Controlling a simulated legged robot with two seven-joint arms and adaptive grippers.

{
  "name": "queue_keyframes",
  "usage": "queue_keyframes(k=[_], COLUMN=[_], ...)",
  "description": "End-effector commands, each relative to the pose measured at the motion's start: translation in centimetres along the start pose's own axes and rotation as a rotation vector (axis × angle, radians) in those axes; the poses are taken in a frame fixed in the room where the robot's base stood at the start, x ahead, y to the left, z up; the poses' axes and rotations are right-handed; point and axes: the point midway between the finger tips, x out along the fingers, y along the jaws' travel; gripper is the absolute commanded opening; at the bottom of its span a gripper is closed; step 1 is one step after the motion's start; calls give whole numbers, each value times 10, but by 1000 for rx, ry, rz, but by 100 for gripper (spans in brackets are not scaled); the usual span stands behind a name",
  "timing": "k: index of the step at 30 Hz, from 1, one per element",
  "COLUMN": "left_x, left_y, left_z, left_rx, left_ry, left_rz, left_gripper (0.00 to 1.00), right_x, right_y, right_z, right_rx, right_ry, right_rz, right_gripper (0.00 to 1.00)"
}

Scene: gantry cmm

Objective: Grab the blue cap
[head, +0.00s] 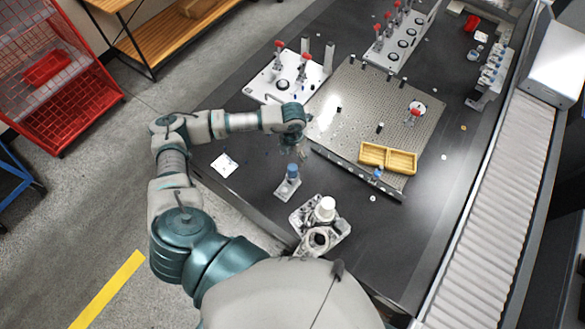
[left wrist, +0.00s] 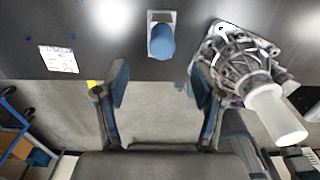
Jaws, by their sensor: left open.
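The blue cap (head: 292,170) sits upright on a small grey holder (head: 286,190) near the table's front edge. In the left wrist view the blue cap (left wrist: 162,42) shows above and between my fingers, with its holder (left wrist: 152,20) behind it. My left gripper (head: 302,150) hangs over the table just beyond the cap in the head view. In the left wrist view my left gripper (left wrist: 160,88) is open, with nothing between its fingers and the cap apart from them. My right gripper is not in view.
A metal fixture (head: 336,232) with a white cylinder (head: 325,208) stands right of the cap. A perforated plate (head: 350,110) carries a yellow tray (head: 401,160). A white card (head: 224,165) lies left on the dark table. A roller conveyor (head: 490,200) runs along the right.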

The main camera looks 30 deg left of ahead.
Motion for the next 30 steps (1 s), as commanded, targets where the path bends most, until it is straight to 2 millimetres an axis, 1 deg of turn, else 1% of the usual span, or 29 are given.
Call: queue_keyframes(k=[1,3,11,15,18,21,27,28,29,30], left_x=[10,20,42,64,78,85,86,86,86,86], left_y=[0,0,-2,-3,-3,-2,-2,-2,-2,-2], left_z=[-1,0,-2,-6,-5,-5,-5,-5,-5,-5], left_rx=[0,-1,0,1,0,1,1,1,1,0], left_ry=[3,2,1,3,0,1,0,0,0,0], left_rz=[1,0,-1,-1,-1,-1,-2,-2,-2,-2], left_gripper=[69,69,69,69,69,69,69,64,56,46], right_x=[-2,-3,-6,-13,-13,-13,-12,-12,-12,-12], right_y=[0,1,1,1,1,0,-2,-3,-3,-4], right_z=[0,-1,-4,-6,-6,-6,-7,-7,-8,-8], right_rx=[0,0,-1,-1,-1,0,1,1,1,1], right_ry=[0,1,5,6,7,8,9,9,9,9], right_rz=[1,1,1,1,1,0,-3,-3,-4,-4], right_gripper=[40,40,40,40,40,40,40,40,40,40])
